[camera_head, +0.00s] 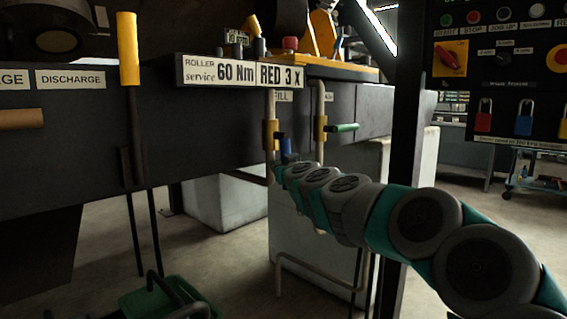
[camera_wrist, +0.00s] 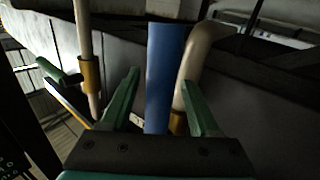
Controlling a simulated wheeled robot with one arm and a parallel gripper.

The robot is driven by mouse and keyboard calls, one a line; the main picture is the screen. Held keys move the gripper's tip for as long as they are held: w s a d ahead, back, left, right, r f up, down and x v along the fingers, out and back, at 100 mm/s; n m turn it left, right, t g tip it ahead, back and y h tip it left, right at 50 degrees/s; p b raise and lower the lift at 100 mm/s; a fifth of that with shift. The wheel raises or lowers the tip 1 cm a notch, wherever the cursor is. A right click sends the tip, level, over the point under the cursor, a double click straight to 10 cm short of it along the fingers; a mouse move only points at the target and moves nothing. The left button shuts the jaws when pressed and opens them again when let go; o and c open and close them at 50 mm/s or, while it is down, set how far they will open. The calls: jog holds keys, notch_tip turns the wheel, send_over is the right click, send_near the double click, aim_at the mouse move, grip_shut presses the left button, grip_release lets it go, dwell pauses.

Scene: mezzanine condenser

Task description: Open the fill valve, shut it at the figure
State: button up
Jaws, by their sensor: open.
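A beige pipe with a yellow valve body (camera_head: 270,135) stands just left of a partly hidden label (camera_head: 282,96) that ends in "ILL". A blue handle (camera_head: 286,146) is beside that valve body. In the wrist view, the blue handle (camera_wrist: 165,75) stands upright between the two green fingers of my gripper (camera_wrist: 160,79), with visible gaps on both sides. My gripper is open around it. The beige pipe (camera_wrist: 197,55) is just right of the handle. In the head view, my gripper is mostly hidden at the far end of my arm.
A second pipe has a yellow valve body (camera_head: 320,128) and a green handle (camera_head: 342,127) pointing right. A sign (camera_head: 240,73) reads "ROLLER service 60 Nm RED 3 X". A dark post (camera_head: 407,120) stands right of the pipes. A control panel (camera_head: 503,70) with padlocks is farther right.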

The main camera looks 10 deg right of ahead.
jog(key=shift+w, duration=0.25)
jog(key=shift+c, duration=0.2)
grip_shut()
dwell(1.1)
